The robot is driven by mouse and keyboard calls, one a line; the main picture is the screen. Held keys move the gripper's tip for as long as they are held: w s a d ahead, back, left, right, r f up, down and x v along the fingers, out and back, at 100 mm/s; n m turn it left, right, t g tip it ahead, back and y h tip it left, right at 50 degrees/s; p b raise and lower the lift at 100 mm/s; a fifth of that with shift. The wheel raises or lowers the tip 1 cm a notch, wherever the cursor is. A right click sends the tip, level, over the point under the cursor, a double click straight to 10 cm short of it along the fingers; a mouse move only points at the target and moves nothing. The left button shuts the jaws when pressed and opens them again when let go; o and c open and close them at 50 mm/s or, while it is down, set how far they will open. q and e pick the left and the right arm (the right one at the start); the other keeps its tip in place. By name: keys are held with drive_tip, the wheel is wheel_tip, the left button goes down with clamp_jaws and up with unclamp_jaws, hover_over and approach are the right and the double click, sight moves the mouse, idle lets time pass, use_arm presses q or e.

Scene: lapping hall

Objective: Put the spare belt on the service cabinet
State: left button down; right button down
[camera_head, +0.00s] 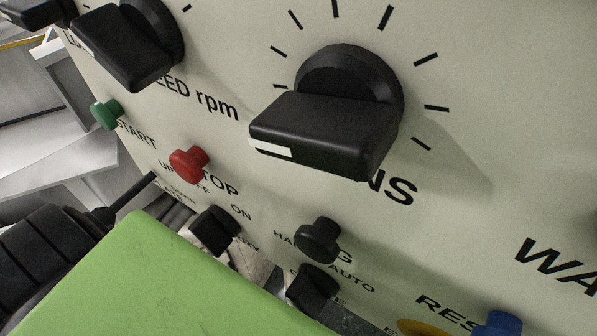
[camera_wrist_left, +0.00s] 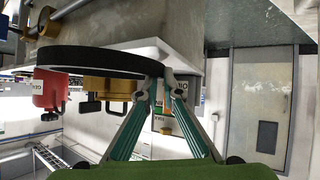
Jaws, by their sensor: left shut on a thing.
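The spare belt (camera_wrist_left: 95,61), a flat black band bent into a loop, shows in the left wrist view. My left gripper (camera_wrist_left: 157,80) is shut on the right end of the belt. The rest of the loop extends to the left, clear of the fingers. A grey-green panel with a dark plate (camera_wrist_left: 257,110) stands at the right of that view; I cannot tell whether it is the service cabinet. Neither gripper shows in the head view. My right gripper is not in view.
A pale control panel (camera_head: 462,95) fills most of the head view, very close. It carries a large black knob (camera_head: 330,120), a red button (camera_head: 188,164) and a green button (camera_head: 105,114). A red container (camera_wrist_left: 50,92) shows behind the belt in the wrist view.

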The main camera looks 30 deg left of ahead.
use_arm(q)
drive_tip(key=shift+w+f, duration=0.35)
drive_tip(key=shift+f, duration=0.3)
drive_tip(key=shift+s, duration=0.1)
drive_tip(key=c, duration=2.3)
unclamp_jaws()
drive_tip(key=shift+c, duration=0.2)
drive_tip(key=shift+o, duration=0.6)
drive_tip(key=shift+f, duration=0.1)
